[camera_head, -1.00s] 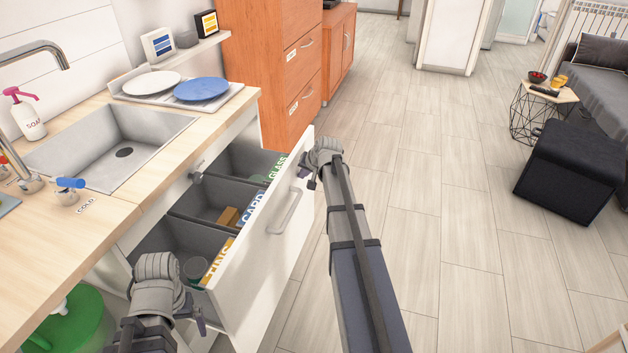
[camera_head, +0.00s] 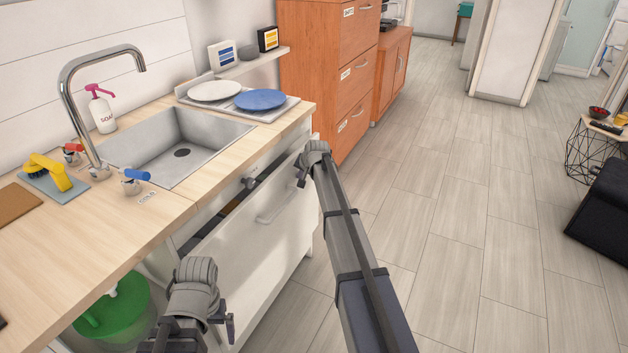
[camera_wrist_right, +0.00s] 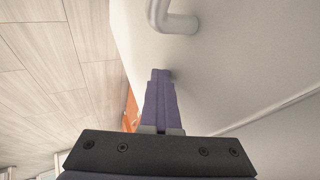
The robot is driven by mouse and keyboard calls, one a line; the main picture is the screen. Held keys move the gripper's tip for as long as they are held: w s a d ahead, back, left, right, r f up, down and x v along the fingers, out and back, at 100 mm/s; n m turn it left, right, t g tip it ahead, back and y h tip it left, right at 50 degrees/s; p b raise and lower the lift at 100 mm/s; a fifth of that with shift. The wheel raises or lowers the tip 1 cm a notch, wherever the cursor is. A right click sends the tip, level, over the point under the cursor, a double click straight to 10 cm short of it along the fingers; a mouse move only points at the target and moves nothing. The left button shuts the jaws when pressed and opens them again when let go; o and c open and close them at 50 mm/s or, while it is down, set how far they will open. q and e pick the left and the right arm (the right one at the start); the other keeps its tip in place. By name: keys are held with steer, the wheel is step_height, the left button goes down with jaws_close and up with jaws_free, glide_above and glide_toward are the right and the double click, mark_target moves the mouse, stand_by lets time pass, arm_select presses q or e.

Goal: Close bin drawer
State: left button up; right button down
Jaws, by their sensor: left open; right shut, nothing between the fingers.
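The white bin drawer (camera_head: 255,255) is under the sink counter, pushed most of the way in. A narrow dark gap (camera_head: 226,210) shows above its front, and the bins inside are mostly hidden. Its bar handle (camera_head: 285,205) is on the front face. My right gripper (camera_head: 302,176) is shut and empty at the far end of the drawer front. In the right wrist view its fingers (camera_wrist_right: 160,85) point at the white front beside the handle (camera_wrist_right: 168,18); they look close to it, but contact is unclear. My left gripper (camera_head: 228,322) is open near the drawer's near end.
The wooden counter (camera_head: 100,250) with sink and tap lies left. A green bin (camera_head: 112,312) stands below it. Orange cabinets (camera_head: 325,75) stand beyond the drawer. The floor to the right is clear up to a black seat (camera_head: 605,215).

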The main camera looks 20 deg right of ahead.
steer(key=w+a, duration=0.3)
steer(key=shift+w, duration=0.2)
steer(key=shift+w+a, duration=0.1)
steer(key=shift+w, duration=0.1)
steer(key=shift+w+a, duration=0.1)
stand_by(0.4)
steer(key=shift+s+d, duration=0.3)
steer(key=shift+s, duration=0.15)
steer(key=p, duration=0.8)
glide_toward(291, 172)
steer(key=d+f, duration=0.2)
steer(key=d, duration=0.1)
arm_select(q)
step_height(291, 172, up, 8)
steer(key=d, duration=0.1)
steer(key=shift+s+d, duration=0.15)
steer(key=shift+d, duration=0.15)
arm_select(e)
steer(key=shift+w+d+f, duration=0.2)
steer(key=shift+f, duration=0.05)
